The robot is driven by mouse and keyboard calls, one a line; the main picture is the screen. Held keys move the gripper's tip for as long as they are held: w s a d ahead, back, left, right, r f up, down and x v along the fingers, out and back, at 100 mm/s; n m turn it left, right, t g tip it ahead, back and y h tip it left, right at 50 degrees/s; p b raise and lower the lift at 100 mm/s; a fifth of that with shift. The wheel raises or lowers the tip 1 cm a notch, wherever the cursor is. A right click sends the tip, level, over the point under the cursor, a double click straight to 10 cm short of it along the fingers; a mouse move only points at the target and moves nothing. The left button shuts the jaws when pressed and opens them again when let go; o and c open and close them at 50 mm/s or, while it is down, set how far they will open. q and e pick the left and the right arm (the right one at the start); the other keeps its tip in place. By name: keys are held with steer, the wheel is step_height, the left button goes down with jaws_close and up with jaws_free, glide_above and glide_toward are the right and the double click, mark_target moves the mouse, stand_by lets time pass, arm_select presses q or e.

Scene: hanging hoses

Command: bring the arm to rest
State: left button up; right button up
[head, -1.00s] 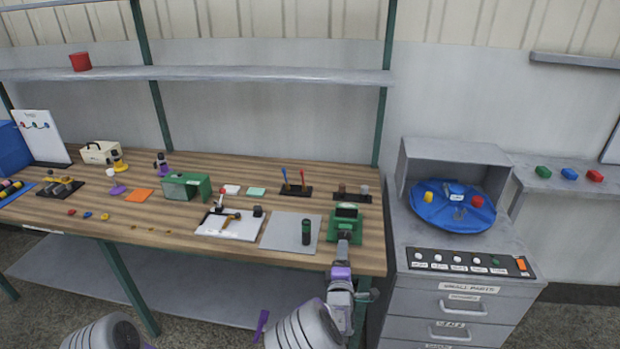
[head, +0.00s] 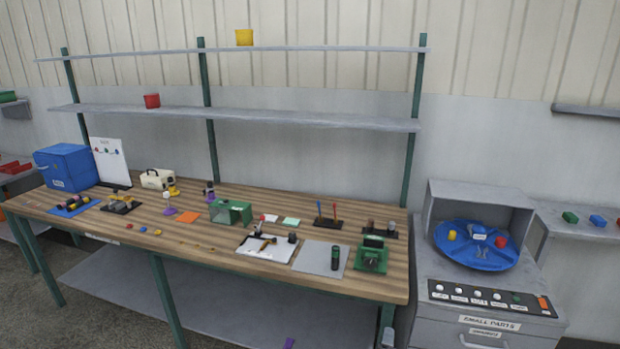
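A small grey piece at the bottom edge, in front of the bench's right leg, looks like the tip of my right gripper (head: 388,338). Its fingers are too small and cut off to tell open from shut. It is below the bench top and apart from the green device (head: 371,254) at the bench's front right corner. A purple sliver of my own arm shows at the bottom edge. My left gripper is out of view.
The wooden bench (head: 330,281) holds a grey mat (head: 311,258) with a dark green cylinder (head: 335,258), a white board, a green box (head: 231,211) and small parts. A grey cabinet (head: 455,333) with a blue turntable (head: 476,246) stands right of the bench.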

steer(key=s+f+m+g+y, duration=0.3)
steer(key=s+f+m+g, duration=0.5)
steer(key=s+f, duration=0.85)
steer(key=s+a+m+g+y, duration=0.3)
steer(key=s+a, duration=0.3)
steer(key=s, duration=0.3)
steer(key=s+a+m+g+y+p, duration=0.1)
steer(key=s+a+m+g+y, duration=0.1)
steer(key=s+a+m, duration=0.3)
steer(key=s+y, duration=0.1)
steer(key=s, duration=0.3)
steer(key=shift+s+a+r+g+p, duration=0.3)
steer(key=shift+s+a+r+g, duration=0.05)
steer(key=shift+a+g, duration=0.05)
